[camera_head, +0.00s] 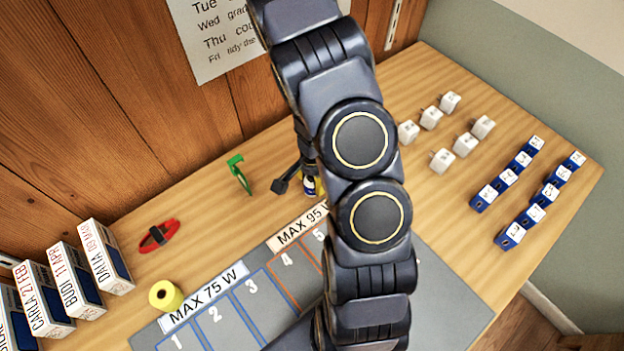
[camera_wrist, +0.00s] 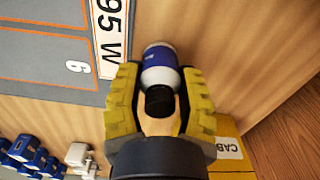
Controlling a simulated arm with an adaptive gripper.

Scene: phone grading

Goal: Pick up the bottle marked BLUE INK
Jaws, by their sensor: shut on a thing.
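A small bottle (camera_wrist: 162,76) with a white and blue body and a black cap stands between the yellow-padded fingers of my gripper (camera_wrist: 158,72) in the wrist view. The fingers are shut on its sides. The label's small print is not clearly legible, so I cannot confirm BLUE INK. In the head view a sliver of the bottle (camera_head: 310,186) shows beside my arm, behind the grey mat at the MAX 95 W strip. My arm hides most of my gripper there.
The grey mat (camera_head: 455,290) has numbered slots. A green clip (camera_head: 239,173), a red tool (camera_head: 158,236) and a yellow roll (camera_head: 165,296) are to the left. White cubes (camera_head: 465,145) and blue blocks (camera_head: 510,236) stand right. A yellow box (camera_wrist: 230,148) is close to my gripper.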

